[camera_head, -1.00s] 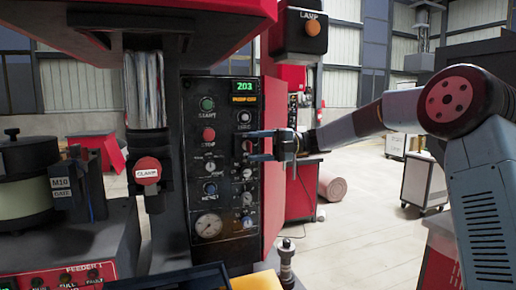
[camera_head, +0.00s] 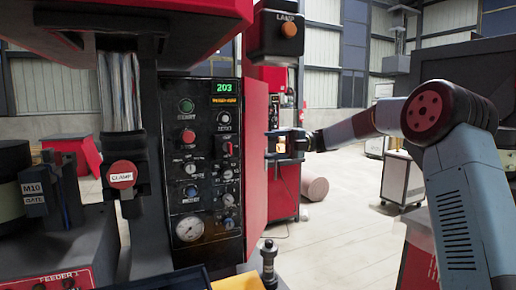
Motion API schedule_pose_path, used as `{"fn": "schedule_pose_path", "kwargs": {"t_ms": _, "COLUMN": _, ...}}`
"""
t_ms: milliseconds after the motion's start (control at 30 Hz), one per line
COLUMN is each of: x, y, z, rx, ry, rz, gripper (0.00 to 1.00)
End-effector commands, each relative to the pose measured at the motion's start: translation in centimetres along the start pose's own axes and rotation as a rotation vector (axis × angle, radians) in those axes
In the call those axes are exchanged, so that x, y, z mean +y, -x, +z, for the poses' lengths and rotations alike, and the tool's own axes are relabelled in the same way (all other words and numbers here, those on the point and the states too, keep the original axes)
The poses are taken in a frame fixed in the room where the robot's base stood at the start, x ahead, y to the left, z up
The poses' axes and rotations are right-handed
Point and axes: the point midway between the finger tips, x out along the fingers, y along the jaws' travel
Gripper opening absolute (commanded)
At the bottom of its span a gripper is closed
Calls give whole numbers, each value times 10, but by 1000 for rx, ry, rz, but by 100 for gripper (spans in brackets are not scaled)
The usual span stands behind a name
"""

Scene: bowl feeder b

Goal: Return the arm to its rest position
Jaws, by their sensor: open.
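My gripper (camera_head: 271,146) is open and empty, its two fingers one above the other and pointing left. It hangs in the air just right of the black control panel (camera_head: 208,205), in front of the red panel side in the picture. A gap shows between the fingertips and the panel face. My arm reaches in from the right, bent at a red and black joint (camera_head: 428,112). The panel carries a green display (camera_head: 223,87) reading 203, a green button, a red button and several knobs.
A red CLAMP button (camera_head: 122,175) is on the column left of the panel. A LAMP box (camera_head: 276,36) with an orange button hangs above my gripper.

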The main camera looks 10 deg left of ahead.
Motion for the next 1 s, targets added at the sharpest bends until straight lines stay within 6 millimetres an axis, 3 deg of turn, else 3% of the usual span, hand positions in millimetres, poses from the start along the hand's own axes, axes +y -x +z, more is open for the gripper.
{"fn": "schedule_pose_path", "kwargs": {"t_ms": 233, "x": 0, "y": 22, "z": 0, "rx": -2, "ry": 1, "rz": 0, "gripper": 65}}
{"fn": "schedule_pose_path", "kwargs": {"t_ms": 433, "x": 18, "y": 12, "z": 8, "rx": -119, "ry": -5, "rz": 4, "gripper": 65}}
{"fn": "schedule_pose_path", "kwargs": {"t_ms": 700, "x": 68, "y": 1, "z": 30, "rx": -542, "ry": -57, "rz": 51, "gripper": 65}}
{"fn": "schedule_pose_path", "kwargs": {"t_ms": 1000, "x": 108, "y": 35, "z": 23, "rx": -1036, "ry": -169, "rz": 160, "gripper": 65}}
